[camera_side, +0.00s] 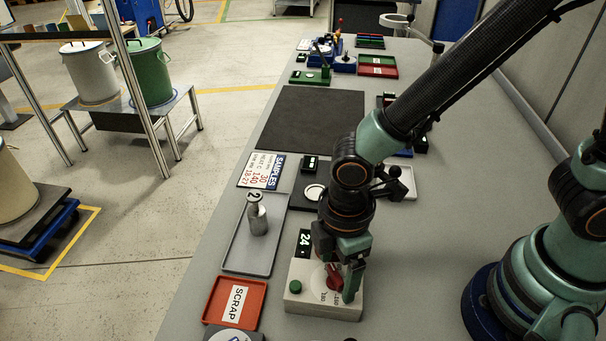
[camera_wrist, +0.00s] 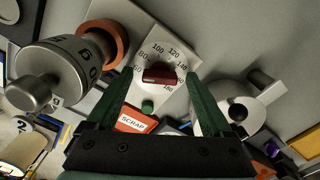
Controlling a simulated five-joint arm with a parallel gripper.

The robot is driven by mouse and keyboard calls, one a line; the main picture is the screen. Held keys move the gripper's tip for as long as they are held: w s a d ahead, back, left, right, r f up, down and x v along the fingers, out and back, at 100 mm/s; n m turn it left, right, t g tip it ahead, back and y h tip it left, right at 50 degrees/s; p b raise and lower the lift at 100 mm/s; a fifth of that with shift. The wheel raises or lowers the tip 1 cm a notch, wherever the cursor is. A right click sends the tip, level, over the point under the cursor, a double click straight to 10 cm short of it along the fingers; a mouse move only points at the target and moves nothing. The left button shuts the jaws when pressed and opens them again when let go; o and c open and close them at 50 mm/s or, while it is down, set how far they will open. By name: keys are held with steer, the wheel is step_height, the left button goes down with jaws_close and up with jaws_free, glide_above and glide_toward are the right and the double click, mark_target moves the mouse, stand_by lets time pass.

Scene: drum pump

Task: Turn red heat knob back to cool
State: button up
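The red heat knob (camera_side: 333,277) sits on a pale control box (camera_side: 315,302) with a numbered dial, a green button (camera_side: 295,287) and a display (camera_side: 304,242) reading 24. My gripper (camera_side: 341,287) is down at the knob, partly hiding it. In the wrist view the red knob (camera_wrist: 160,75) is a bar lying nearly crosswise on the dial, whose numbers run from about 60 to 180. I cannot tell which end points. My gripper's fingers (camera_wrist: 160,80) are apart, one each side of the knob, with a visible gap to it.
A grey tray (camera_side: 235,255) with a metal weight-like piece (camera_side: 258,222) and a red scrap tray (camera_side: 218,308) lie to the left. In the wrist view a large grey cylinder (camera_wrist: 55,72) and a rounded pale pot-like thing (camera_wrist: 225,98) flank the box. A dark mat (camera_side: 310,115) lies clear farther back.

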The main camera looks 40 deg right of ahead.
mark_target(337, 272)
step_height(337, 272, up, 12)
stand_by(0.6)
steer(key=shift+r, duration=0.1)
steer(key=w+d+r+m+t, duration=0.2)
steer(key=d+m, duration=0.3)
steer(key=d, duration=0.2)
steer(key=w+d+r+m+t, duration=0.1)
steer(key=w+d+r+m, duration=0.1)
steer(key=d+m, duration=0.3)
steer(key=w+d+r+m+t, duration=0.2)
steer(key=d+m, duration=0.3)
steer(key=d, duration=0.4)
steer(key=shift+d+r+t, duration=0.3)
steer(key=shift+r, duration=0.05)
